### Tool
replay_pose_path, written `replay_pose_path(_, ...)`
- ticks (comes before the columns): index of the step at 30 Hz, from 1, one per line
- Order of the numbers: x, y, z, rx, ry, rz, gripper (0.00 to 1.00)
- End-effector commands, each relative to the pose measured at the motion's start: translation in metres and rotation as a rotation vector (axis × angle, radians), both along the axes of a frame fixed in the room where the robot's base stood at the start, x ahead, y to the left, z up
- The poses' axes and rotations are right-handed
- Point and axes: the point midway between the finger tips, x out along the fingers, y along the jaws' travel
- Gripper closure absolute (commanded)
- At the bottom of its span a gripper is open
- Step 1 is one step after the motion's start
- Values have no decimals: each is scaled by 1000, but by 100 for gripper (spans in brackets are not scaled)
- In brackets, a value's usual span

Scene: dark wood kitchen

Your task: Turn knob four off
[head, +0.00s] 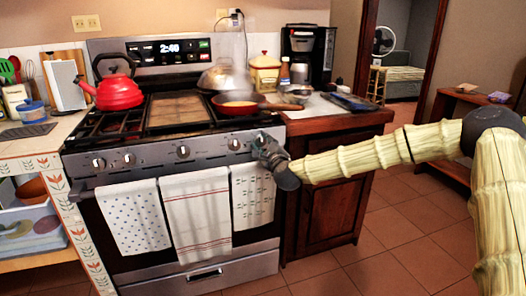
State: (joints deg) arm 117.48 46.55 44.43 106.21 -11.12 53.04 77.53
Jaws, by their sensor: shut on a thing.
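The stove's front panel (205,153) carries a row of silver knobs. From left to right I see one knob (98,164), a second (129,159), a middle one (183,152) and another (234,144) further right. My gripper (261,143) is at the right end of this panel, to the right of the last clearly visible knob.
A red kettle (119,93) and a red pan (239,104) stand on the stove top. Towels, one striped (196,215), hang from the oven handle below the panel. A wooden cabinet (331,200) stands right of the stove. Tiled floor (400,240) is open at the right.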

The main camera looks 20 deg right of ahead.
Motion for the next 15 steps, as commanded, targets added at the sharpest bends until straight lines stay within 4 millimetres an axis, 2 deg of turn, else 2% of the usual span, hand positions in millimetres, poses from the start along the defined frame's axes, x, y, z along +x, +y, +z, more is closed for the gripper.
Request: replay_pose_path(15,0,-1,-2,82,5,-2,84)
